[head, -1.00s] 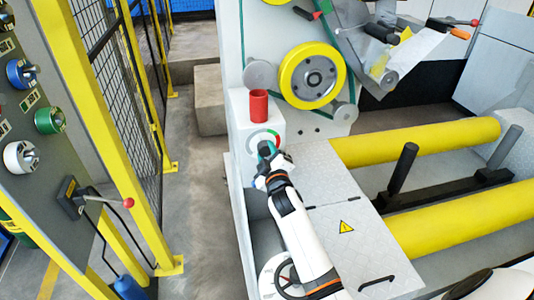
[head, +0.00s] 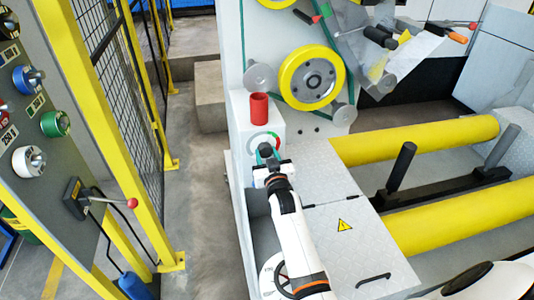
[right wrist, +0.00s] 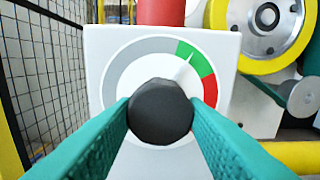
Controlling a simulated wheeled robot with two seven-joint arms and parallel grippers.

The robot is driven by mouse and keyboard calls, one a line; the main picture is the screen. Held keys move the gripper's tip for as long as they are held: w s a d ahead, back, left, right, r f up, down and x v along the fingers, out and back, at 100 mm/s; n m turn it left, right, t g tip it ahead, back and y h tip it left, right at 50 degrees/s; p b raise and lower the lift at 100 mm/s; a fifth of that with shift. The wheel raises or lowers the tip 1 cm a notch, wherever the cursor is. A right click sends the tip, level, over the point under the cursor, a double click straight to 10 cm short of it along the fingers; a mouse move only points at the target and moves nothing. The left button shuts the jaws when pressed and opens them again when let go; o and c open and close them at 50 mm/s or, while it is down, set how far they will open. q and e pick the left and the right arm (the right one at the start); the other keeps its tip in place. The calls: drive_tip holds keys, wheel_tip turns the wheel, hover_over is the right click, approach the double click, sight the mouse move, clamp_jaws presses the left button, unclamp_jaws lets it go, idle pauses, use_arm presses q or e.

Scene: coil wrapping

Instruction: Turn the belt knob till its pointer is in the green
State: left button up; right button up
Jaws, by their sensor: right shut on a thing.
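The belt knob (right wrist: 160,112) is a dark round knob in the middle of a dial (right wrist: 118,80) on a white box. The dial has a long grey arc, a short green band (right wrist: 186,56) at upper right and a red band (right wrist: 210,90) below it. A thin pale pointer tip (right wrist: 190,58) shows within the green band. The rest of the pointer is hard to make out. My right gripper (right wrist: 160,116) is shut on the knob, with one teal finger on each side. It also shows at the box in the head view (head: 267,158). My left gripper is not in view.
A red cylinder (head: 259,106) stands on the box above the dial. A yellow wheel (head: 310,76) with a green belt is behind it. Yellow rollers (head: 430,138) lie to the right. A control panel (head: 50,170) and yellow-framed mesh fence stand to the left.

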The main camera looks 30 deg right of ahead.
drive_tip(key=shift+f+m, duration=0.1)
drive_tip(key=shift+m, duration=0.5)
drive_tip(key=o, duration=1)
